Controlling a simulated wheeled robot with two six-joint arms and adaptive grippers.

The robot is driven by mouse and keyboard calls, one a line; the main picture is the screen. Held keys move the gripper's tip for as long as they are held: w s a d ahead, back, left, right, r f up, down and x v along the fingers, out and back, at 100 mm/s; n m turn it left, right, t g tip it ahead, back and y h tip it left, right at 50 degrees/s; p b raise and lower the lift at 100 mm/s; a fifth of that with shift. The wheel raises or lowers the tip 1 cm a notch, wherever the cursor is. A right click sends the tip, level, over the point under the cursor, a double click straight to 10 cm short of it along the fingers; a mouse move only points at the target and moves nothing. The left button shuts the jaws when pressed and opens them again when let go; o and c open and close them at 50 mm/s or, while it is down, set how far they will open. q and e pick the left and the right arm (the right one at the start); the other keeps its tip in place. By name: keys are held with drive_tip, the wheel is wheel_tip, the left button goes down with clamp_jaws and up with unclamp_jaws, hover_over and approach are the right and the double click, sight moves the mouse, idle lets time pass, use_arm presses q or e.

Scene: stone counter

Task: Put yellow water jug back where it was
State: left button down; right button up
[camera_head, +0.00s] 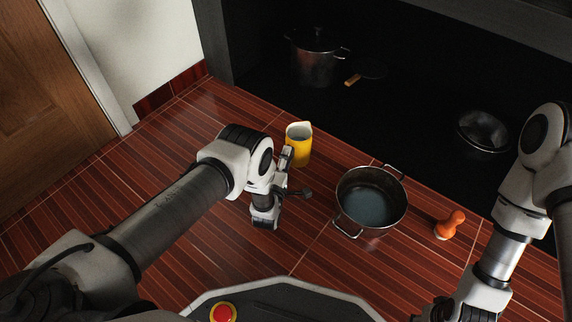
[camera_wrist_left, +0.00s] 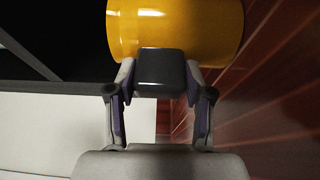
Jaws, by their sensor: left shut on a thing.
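The yellow water jug (camera_head: 299,149) has a pale open top and looks upright, near the edge of the dark area. My left gripper (camera_head: 285,160) reaches it from the left-hand arm, at the jug's near left side. In the left wrist view the jug's yellow body (camera_wrist_left: 205,30) fills the top, and the left gripper's fingers (camera_wrist_left: 160,85) are closed around a dark grey block at the jug, which looks like its handle (camera_wrist_left: 160,70). I cannot tell whether the jug's base touches the counter. The right arm shows at the right; its fingers are out of frame.
A metal pot (camera_head: 370,202) with water-like contents stands right of the jug on the red striped counter (camera_head: 215,115). An orange object (camera_head: 449,225) lies further right. A dark recess behind holds a tall pot (camera_head: 316,60), a wooden-handled pan (camera_head: 370,70) and a bowl-like vessel (camera_head: 482,132).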

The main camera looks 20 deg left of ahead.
use_arm(q)
drive_tip(key=shift+r, duration=0.15)
use_arm(e)
drive_tip(key=shift+r, duration=0.1)
use_arm(q)
drive_tip(key=shift+c, duration=2.3)
unclamp_jaws()
drive_tip(key=shift+p, duration=0.3)
drive_tip(key=s+p, duration=0.2)
drive_tip(key=s, duration=0.1)
drive_tip(key=s+p, duration=0.2)
drive_tip(key=shift+d+r, duration=0.1)
drive_tip(key=shift+r, duration=0.25)
drive_tip(key=s+p, duration=0.1)
drive_tip(key=s, duration=0.1)
drive_tip(key=s+p, duration=0.1)
drive_tip(key=s, duration=0.1)
drive_tip(key=s+p, duration=0.1)
drive_tip(key=s, duration=0.2)
drive_tip(key=shift+d+f, duration=0.15)
drive_tip(key=shift+f, duration=0.35)
use_arm(e)
wheel_tip(320, 180, up, 8)
drive_tip(key=s, duration=0.2)
drive_tip(key=shift+s+g, duration=0.15)
drive_tip(key=shift+g, duration=0.15)
